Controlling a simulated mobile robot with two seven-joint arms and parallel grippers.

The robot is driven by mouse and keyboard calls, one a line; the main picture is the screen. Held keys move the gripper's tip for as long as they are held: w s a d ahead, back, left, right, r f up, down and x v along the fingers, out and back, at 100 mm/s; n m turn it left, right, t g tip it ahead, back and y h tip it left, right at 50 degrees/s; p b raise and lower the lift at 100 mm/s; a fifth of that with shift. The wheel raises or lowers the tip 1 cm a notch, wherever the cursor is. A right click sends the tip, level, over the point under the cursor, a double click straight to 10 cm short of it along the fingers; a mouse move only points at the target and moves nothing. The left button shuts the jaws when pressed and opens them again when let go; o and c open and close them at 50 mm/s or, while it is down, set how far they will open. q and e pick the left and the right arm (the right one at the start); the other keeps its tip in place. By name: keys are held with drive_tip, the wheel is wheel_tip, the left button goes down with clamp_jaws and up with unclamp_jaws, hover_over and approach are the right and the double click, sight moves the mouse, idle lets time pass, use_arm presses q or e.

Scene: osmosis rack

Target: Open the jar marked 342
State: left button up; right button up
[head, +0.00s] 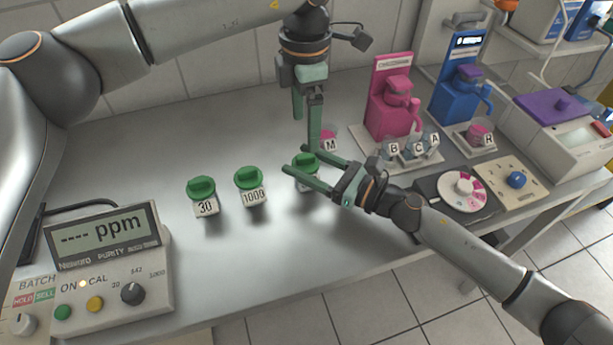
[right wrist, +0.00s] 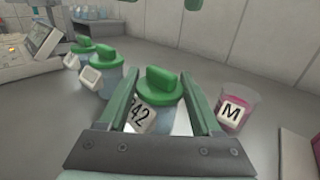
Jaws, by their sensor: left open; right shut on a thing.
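The jar marked 342 (head: 306,162) stands on the bench with its green knobbed lid on. Its label is mostly hidden in the head view. In the right wrist view the jar (right wrist: 160,85) sits between the fingers, its tilted label (right wrist: 139,115) showing "42". My right gripper (head: 295,158) is shut on this jar, one finger on each side; it also shows in the right wrist view (right wrist: 158,98). My left gripper (head: 306,132) is open and points down just above the jar, with nothing in it.
Green-lidded jars marked 1000 (head: 251,184) and 30 (head: 203,196) stand to the left. A pink-filled cup marked M (head: 329,138) is close behind at right. A ppm meter (head: 110,260) stands front left; dispensers (head: 392,100) stand at right.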

clamp_jaws()
drive_tip(key=o, duration=0.9)
unclamp_jaws()
drive_tip(key=shift+o, duration=0.2)
